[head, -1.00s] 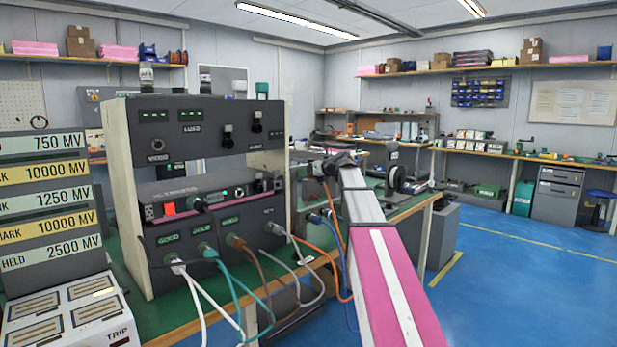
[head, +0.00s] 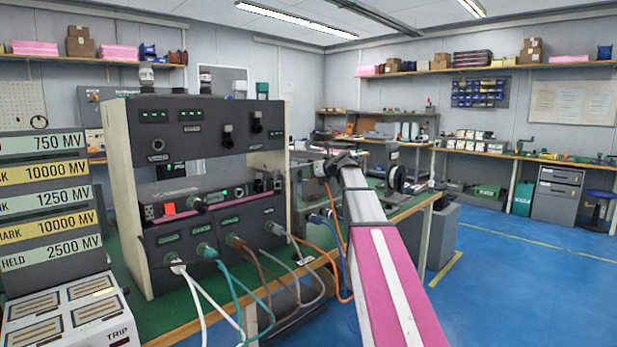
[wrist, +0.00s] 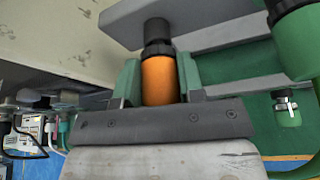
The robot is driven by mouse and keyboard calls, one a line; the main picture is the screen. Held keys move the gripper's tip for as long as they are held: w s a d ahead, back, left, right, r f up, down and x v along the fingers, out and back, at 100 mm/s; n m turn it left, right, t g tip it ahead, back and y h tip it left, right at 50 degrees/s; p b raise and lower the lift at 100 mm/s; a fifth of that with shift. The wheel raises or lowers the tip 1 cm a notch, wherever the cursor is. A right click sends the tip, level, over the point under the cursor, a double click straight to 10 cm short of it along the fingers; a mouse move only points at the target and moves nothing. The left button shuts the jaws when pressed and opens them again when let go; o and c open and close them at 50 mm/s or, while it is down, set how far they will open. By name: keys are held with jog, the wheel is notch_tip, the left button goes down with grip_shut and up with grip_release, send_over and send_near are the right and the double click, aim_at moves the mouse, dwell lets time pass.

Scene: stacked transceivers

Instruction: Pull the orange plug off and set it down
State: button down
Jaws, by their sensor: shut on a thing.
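The orange plug (wrist: 158,82) shows in the wrist view, upright in the picture, with a black collar (wrist: 157,40) at its far end. The collar meets a grey block (wrist: 128,22); I cannot tell whether it is still seated there. My gripper (wrist: 159,72) has its two green-padded fingers on either side of the plug, shut on it. In the head view my arm reaches to the right side of the equipment rack (head: 215,112); the fingers and the plug cannot be made out there.
A large green plug (wrist: 297,42) is close at the right in the wrist view, with a smaller green connector (wrist: 287,112) below it. In the head view, several cables, including a white cable (head: 196,298) and a teal cable (head: 228,285), hang from the rack front. Blue floor (head: 510,290) is open at right.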

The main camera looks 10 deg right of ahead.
jog(key=s+d, duration=0.3)
jog(key=s, duration=0.2)
jog(key=shift+d, duration=0.4)
dwell(1.0)
jog(key=shift+s, duration=0.15)
